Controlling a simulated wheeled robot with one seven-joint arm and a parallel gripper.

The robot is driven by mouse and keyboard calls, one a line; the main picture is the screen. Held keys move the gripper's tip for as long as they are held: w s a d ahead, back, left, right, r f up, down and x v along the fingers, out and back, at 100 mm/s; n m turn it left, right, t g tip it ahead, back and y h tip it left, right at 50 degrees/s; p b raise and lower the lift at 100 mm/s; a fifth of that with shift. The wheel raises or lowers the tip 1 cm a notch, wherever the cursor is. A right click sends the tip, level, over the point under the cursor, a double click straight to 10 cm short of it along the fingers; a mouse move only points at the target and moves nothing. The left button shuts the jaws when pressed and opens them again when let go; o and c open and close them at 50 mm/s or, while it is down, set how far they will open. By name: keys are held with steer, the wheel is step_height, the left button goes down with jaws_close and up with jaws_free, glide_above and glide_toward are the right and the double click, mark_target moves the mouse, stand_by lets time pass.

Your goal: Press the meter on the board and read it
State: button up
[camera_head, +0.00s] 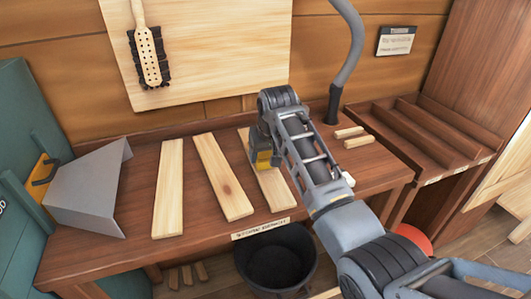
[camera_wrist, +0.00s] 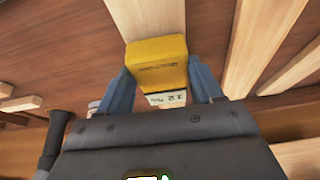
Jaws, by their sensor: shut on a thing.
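A yellow meter (camera_head: 263,160) is at the rightmost of three pale boards on the bench; this board (camera_head: 272,187) is partly hidden behind my arm. In the wrist view my gripper (camera_wrist: 160,84) is shut on the meter (camera_wrist: 158,58), one finger on each side. The meter's far end overlaps the board (camera_wrist: 146,16); I cannot tell whether it touches the wood. Its small pale display (camera_wrist: 166,99) faces the camera, upside down, and seems to read 12 %.
Two more boards (camera_head: 168,190) (camera_head: 222,176) lie to the left, beside a grey sheet-metal piece (camera_head: 88,190). A black bucket (camera_head: 275,264) stands below the bench's front edge. A grey bent pipe (camera_head: 346,62) rises behind my arm, with small wood blocks (camera_head: 350,132) near its base.

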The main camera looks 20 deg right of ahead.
mark_target(266, 156)
steer(key=shift+f, duration=0.4)
stand_by(1.4)
steer(key=shift+r, duration=0.1)
step_height(266, 156, up, 6)
steer(key=p, duration=0.4)
steer(key=shift+p, duration=0.4)
steer(key=shift+r, duration=1)
